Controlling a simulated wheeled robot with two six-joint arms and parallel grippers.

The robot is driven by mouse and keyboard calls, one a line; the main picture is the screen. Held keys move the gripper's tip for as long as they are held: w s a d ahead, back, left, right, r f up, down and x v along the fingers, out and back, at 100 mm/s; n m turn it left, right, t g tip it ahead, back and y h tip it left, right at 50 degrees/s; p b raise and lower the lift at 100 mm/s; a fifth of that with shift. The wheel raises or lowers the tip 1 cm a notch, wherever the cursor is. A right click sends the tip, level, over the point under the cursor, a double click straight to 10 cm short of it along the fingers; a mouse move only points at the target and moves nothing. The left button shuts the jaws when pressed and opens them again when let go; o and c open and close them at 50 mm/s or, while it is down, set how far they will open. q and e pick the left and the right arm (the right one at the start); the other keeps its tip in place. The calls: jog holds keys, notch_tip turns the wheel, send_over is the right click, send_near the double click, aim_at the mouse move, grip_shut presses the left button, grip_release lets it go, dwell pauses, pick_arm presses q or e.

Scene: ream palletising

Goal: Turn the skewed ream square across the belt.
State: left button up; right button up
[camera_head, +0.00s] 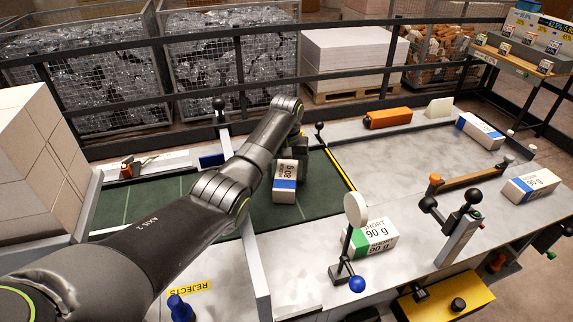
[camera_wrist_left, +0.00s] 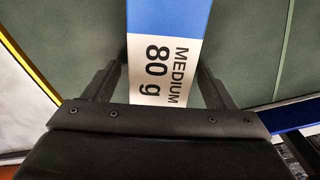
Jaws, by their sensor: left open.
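The ream (camera_head: 284,183), white and blue and marked MEDIUM 80 g, lies on the dark green belt (camera_head: 150,200) near its right end. In the head view it looks nearly in line with the picture's vertical, slightly tilted. My left gripper (camera_head: 290,160) is over its far end, and the wrist hides that end. In the left wrist view my open gripper (camera_wrist_left: 157,72) has a finger on either side of the ream (camera_wrist_left: 168,45). A gap shows at the left finger; the right finger is close, and I cannot tell if it touches. My right gripper is not in view.
A yellow strip (camera_head: 341,170) edges the belt's right end. Beyond it is a grey table with a green-white SHORT 90 g ream (camera_head: 371,239), a round paddle (camera_head: 356,209), an orange block (camera_head: 388,118) and blue-white reams (camera_head: 480,131) at the right. A railing runs behind.

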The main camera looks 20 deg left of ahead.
pick_arm(q)
jog(key=shift+c, duration=0.5)
jog(key=c, duration=1.2)
jog(key=shift+r, duration=0.15)
jog(key=shift+r, duration=0.1)
jog(key=n, duration=0.4)
jog(key=shift+f, duration=0.2)
